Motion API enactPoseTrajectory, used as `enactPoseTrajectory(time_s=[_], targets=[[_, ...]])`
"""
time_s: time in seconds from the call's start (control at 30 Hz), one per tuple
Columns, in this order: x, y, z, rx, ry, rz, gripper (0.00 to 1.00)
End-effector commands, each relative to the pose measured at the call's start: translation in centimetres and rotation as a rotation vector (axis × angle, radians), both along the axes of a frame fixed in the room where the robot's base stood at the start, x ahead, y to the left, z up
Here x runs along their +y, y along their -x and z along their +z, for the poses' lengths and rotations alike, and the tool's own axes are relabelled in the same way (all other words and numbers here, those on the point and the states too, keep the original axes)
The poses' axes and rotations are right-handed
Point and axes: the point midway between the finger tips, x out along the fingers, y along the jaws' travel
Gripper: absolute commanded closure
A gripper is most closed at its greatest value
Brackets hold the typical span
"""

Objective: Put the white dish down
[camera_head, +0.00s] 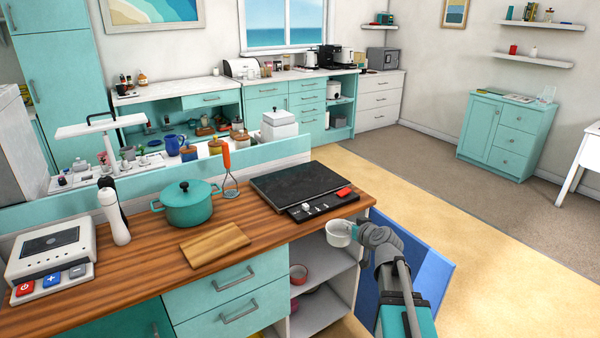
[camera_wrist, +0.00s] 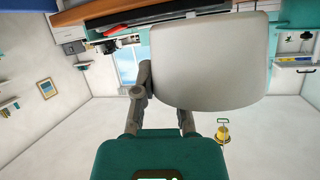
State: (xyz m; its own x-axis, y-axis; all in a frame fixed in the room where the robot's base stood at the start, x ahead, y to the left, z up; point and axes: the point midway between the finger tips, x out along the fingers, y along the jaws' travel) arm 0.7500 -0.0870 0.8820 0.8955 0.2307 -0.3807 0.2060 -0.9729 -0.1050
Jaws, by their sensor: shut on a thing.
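The white dish (camera_head: 339,232) is a small round bowl in the head view. It is held in the air just past the front edge of the wooden counter, below the cooktop's right corner. My gripper (camera_head: 362,232) is shut on its right side. In the wrist view the dish (camera_wrist: 208,62) fills much of the upper middle as a pale curved shape, and my gripper (camera_wrist: 160,95) reaches it from below. One finger shows at its left; the other is largely hidden behind the dish.
The wooden counter (camera_head: 130,275) holds a cutting board (camera_head: 214,244), a teal pot (camera_head: 187,208), a black cooktop (camera_head: 298,181) and a white scale-like appliance (camera_head: 50,255). Bare wood lies in front of the board. A blue open door (camera_head: 432,270) and open shelves (camera_head: 325,268) are below.

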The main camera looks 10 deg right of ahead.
Motion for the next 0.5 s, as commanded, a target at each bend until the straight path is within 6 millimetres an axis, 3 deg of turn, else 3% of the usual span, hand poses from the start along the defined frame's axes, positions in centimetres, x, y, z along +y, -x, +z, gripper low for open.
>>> enactPoseTrajectory(time_s=[0.03,0.5], targets=[[0.0,0.0,1.7,0.000,0.000,0.000,1.00],[0.0,0.0,9.4,0.000,-0.001,0.000,1.00]])
